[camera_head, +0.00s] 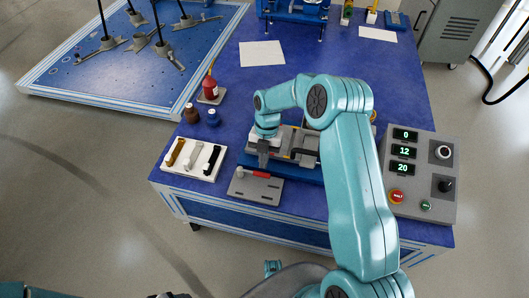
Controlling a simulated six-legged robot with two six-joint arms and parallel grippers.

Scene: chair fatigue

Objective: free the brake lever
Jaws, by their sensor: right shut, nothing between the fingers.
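My right arm reaches in from the lower right, and its gripper (263,158) points down at the left end of a clamp-like fixture (283,142) on a blue base. The gripper is shut with nothing between its fingers. A black lever-like bar (304,154) lies across the fixture, to the right of the gripper; my arm hides the fixture's right part. A grey plate (262,194) with a red piece (260,174) on its far edge lies just in front. I cannot tell for sure which part is the brake lever. My left gripper is not in view.
A white tray (179,168) with gold, grey and black handles lies left. Behind it stand a brown bottle (192,113), a blue bottle (213,117) and a red oil can (210,88). A grey control box (424,171) stands right.

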